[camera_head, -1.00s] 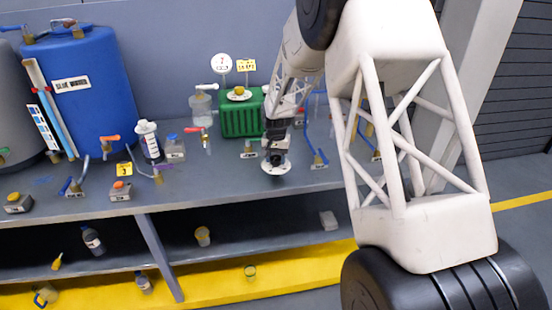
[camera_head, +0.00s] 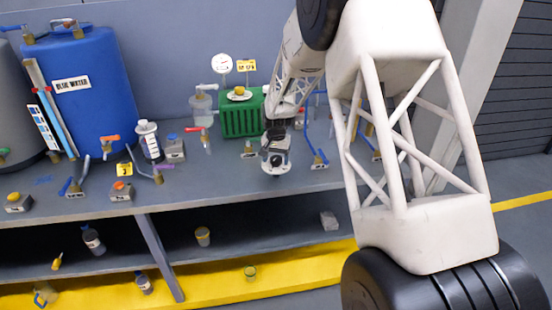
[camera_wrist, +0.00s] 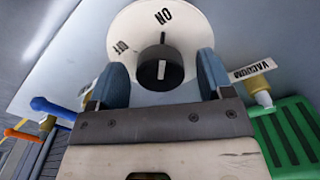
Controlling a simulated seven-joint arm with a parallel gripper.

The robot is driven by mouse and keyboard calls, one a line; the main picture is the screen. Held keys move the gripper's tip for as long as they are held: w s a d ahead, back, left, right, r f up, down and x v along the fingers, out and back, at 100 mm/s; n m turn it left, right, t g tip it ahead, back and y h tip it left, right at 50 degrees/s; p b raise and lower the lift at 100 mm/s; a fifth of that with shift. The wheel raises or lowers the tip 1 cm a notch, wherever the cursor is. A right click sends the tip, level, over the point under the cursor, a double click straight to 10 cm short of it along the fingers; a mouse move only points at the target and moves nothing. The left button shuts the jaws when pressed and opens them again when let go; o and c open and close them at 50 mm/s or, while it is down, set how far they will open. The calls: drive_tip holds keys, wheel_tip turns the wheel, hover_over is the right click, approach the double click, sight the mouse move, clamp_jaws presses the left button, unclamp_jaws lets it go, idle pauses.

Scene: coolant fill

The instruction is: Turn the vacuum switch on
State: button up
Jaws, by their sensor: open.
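The vacuum switch is a black knob (camera_wrist: 160,68) on a round white dial (camera_wrist: 195,28), large in the wrist view. The dial carries the words ON and OFF. A VACUUM label (camera_wrist: 251,70) is at the right of the wrist view. In the head view my gripper (camera_head: 276,164) is low over the bench in front of the green box, and I cannot make out the knob there.
The ribbed green box (camera_head: 241,117) stands just behind my gripper. A blue-handled valve (camera_head: 319,160) is close to the right.

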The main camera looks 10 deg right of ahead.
sight(276, 159)
drive_tip(key=shift+r, duration=3.9)
drive_tip(key=shift+s+r, duration=0.15)
drive_tip(key=shift+r, duration=0.05)
drive_tip(key=s+r+n, duration=0.1)
drive_tip(key=s+r, duration=0.4)
drive_tip(key=s, duration=0.3)
drive_tip(key=s+d+r+n+t, duration=0.1)
drive_tip(key=s+r, duration=0.4)
drive_tip(key=s, duration=0.3)
drive_tip(key=s+r, duration=0.5)
drive_tip(key=s, duration=0.4)
drive_tip(key=s+n+t, duration=0.1)
drive_tip(key=s+n, duration=0.1)
drive_tip(key=s, duration=2.4)
drive_tip(key=shift+s+d+f+n+t, duration=0.15)
drive_tip(key=shift+s+d+n+t, duration=0.15)
drive_tip(key=shift+n, duration=0.1)
